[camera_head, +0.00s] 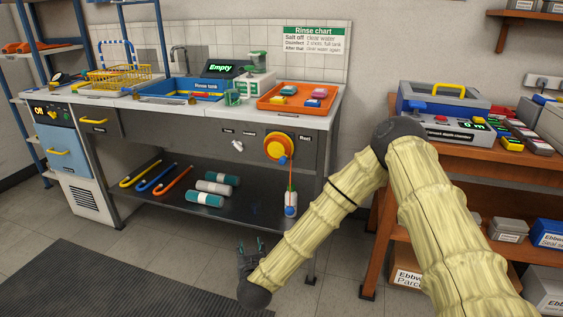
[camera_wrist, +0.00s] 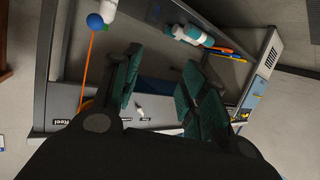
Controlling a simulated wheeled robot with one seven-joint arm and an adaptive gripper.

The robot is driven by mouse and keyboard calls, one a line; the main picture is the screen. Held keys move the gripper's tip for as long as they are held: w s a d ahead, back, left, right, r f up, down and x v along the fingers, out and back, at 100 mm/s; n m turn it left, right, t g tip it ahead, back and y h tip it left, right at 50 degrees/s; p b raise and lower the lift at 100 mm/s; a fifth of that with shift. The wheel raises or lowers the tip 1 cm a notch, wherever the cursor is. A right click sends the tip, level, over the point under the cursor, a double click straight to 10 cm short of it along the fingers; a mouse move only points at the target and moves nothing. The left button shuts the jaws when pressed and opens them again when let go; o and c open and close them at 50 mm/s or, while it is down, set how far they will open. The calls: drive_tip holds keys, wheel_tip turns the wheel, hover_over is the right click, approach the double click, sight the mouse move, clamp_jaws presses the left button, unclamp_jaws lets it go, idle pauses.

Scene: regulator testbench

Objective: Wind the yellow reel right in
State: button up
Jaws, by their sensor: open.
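An orange cord (camera_head: 290,178) hangs from the reel to a white piece with a blue ball (camera_head: 290,211) low by the right bench leg. In the wrist view the cord (camera_wrist: 88,63) and blue ball (camera_wrist: 95,21) show at left; the reel is mostly hidden behind a finger. My gripper (camera_head: 250,245) is open and empty, low in front of the bench, apart from the reel. Its fingers (camera_wrist: 165,78) are spread.
A white tap (camera_head: 238,146) sits left of the reel. The lower shelf (camera_head: 240,205) holds hooked canes and several bottles. An orange tray (camera_head: 290,98) and rinse tank (camera_head: 190,88) are on top. A wooden cart (camera_head: 470,152) stands at right.

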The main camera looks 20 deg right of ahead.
drive_tip(key=w+d+r+m+t+h, duration=0.1)
drive_tip(key=w+d+r+h, duration=0.15)
drive_tip(key=r, duration=0.35)
drive_tip(key=w+d+r+m+h, duration=0.1)
drive_tip(key=w+d+r+h, duration=0.1)
drive_tip(key=w+d+r, duration=0.3)
drive_tip(key=m+h, duration=0.3)
drive_tip(key=h, duration=0.1)
approach(281, 163)
drive_tip(key=shift+y, duration=0.25)
drive_tip(key=x, duration=0.5)
drive_tip(key=b+x, duration=0.1)
drive_tip(key=x, duration=0.5)
drive_tip(key=shift+d+r, duration=0.2)
drive_tip(key=shift+d, duration=0.05)
clamp_jaws()
